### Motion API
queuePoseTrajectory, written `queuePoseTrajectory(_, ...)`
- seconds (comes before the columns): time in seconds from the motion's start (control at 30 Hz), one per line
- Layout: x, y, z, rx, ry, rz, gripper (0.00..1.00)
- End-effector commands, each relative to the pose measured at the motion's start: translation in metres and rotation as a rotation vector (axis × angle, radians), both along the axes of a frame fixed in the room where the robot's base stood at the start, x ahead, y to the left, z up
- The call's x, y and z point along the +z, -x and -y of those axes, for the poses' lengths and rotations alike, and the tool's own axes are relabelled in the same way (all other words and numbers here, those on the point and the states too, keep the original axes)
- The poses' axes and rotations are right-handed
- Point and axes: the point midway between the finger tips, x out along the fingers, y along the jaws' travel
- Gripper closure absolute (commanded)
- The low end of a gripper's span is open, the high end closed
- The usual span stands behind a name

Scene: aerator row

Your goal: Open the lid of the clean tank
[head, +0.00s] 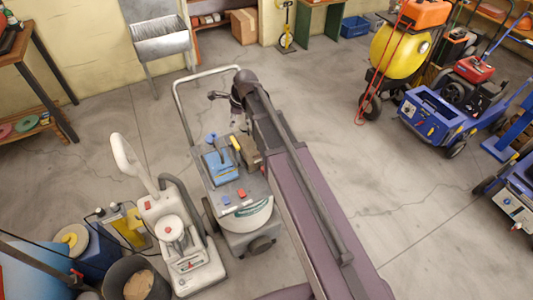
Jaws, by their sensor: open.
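A grey wheeled floor-cleaning machine (241,190) with a tall tubular handle stands in the middle of the floor. On its top is a blue part (219,163) that looks like a tank lid; it appears down. A yellow piece (237,143) and a brown block lie beside it. I cannot tell for sure which part is the clean tank. My gripper (226,108) is open and empty, above the back of the machine near the handle, apart from the blue part. It is small and partly hidden by my arm, which also covers the machine's right side.
A metal sink (161,40) is at the back wall. Blue carts (434,117) stand at the right. The floor between is clear.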

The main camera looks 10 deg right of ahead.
Motion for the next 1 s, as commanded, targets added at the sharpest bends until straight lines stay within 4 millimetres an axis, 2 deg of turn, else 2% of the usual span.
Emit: queuePoseTrajectory(1.0,-0.038,0.069,0.058,0.609,0.192,0.094,0.59)
